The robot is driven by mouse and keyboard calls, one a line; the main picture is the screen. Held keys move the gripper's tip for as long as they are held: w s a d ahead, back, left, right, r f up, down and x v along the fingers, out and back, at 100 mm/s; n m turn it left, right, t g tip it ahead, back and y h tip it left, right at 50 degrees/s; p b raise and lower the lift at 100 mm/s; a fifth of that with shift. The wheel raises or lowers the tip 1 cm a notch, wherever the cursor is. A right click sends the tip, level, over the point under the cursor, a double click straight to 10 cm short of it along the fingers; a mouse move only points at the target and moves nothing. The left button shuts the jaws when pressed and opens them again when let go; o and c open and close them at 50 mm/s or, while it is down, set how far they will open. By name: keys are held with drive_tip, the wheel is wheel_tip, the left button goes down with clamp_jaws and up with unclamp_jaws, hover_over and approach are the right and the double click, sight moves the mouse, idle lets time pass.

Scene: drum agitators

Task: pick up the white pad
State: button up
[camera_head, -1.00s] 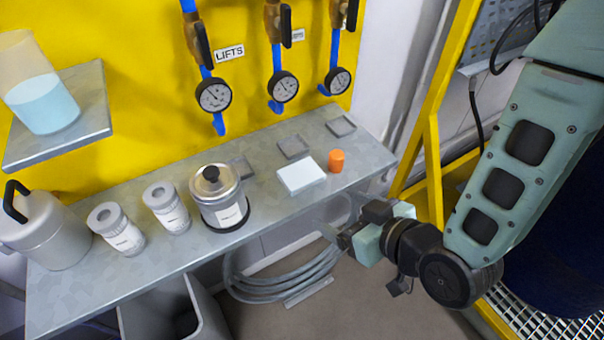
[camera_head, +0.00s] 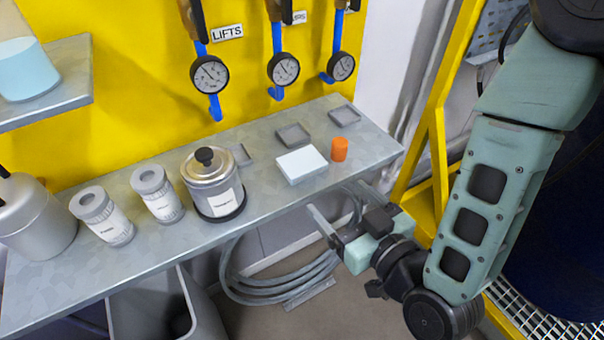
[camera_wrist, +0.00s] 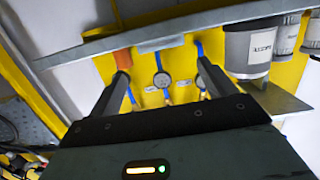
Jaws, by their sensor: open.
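The white pad (camera_head: 302,165) is a flat, pale square block lying on the grey metal shelf (camera_head: 262,203) in the head view, near its front edge. My gripper (camera_head: 333,198) is open and empty, in front of the shelf edge, to the lower right of the pad and apart from it. Its two fingers point up toward the shelf. In the wrist view the open fingers (camera_wrist: 162,75) point toward the shelf edge. A pale block between them at that edge (camera_wrist: 160,45) looks like the pad, mostly hidden by the shelf.
An orange cylinder (camera_head: 340,149) stands just right of the pad. Shallow grey trays (camera_head: 293,135) lie behind it. A labelled metal canister (camera_head: 213,183) and two small canisters (camera_head: 157,194) stand to the left. Gauges (camera_head: 283,68) hang on the yellow wall behind.

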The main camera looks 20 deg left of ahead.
sight(305, 164)
drive_tip(key=b+x, duration=0.1)
drive_tip(key=x, duration=0.6)
drive_tip(key=shift+w+a+r, duration=0.1)
drive_tip(key=shift+w+a, duration=0.05)
drive_tip(key=shift+a, duration=0.05)
drive_tip(key=shift+p+x, duration=0.5)
drive_tip(key=shift+x, duration=2.55)
drive_tip(key=shift+a, duration=0.1)
drive_tip(key=c, duration=0.7)
drive_tip(key=shift+r, duration=0.1)
